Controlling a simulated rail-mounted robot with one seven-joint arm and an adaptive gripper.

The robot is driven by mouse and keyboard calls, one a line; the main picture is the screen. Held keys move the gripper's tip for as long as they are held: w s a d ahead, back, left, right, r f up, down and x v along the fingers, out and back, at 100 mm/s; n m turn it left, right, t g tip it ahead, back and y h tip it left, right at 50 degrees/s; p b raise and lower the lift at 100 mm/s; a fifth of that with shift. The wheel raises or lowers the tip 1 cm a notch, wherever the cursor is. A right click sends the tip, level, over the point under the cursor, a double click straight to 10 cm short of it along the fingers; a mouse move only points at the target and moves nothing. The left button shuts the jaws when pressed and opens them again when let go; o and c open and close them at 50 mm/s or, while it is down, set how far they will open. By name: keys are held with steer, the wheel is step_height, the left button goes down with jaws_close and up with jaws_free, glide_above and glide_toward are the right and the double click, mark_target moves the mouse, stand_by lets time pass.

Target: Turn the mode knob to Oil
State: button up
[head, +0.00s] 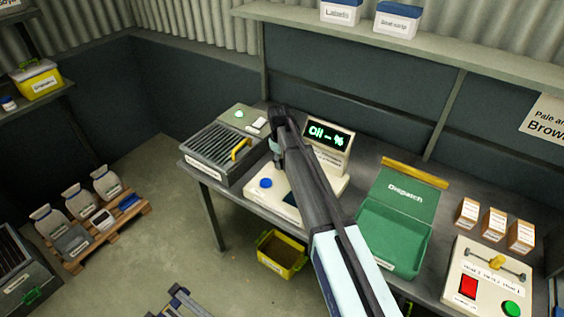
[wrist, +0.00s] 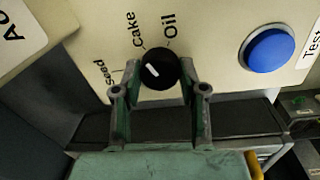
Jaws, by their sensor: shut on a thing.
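The mode knob (wrist: 160,68) is round and black with a short white mark, which sits on its left part in the wrist view. The labels Seed (wrist: 98,74), Cake (wrist: 131,30) and Oil (wrist: 170,26) are printed around it on the cream panel. My gripper (wrist: 159,72) has one finger on each side of the knob and is shut on it. In the head view, my arm hides the knob. The tester's display (head: 328,136) reads "Oil – %" in green.
A blue button (wrist: 268,50) is beside the knob on the panel; it also shows in the head view (head: 265,183). A grooved grey unit (head: 218,153) with a yellow handle stands left of the tester. A green Dispatch box (head: 397,215) stands to its right.

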steer(key=m+b, duration=0.1)
steer(key=m, duration=0.5)
steer(key=shift+f+b, duration=0.15)
steer(key=shift+b, duration=0.25)
steer(key=m+b, duration=0.1)
steer(key=m, duration=0.3)
steer(key=shift+m+g, duration=0.3)
steer(key=shift+m, duration=0.1)
steer(key=o, duration=1.1)
steer(key=shift+o, duration=0.2)
step_height(320, 180, up, 12)
steer(key=shift+a, duration=0.4)
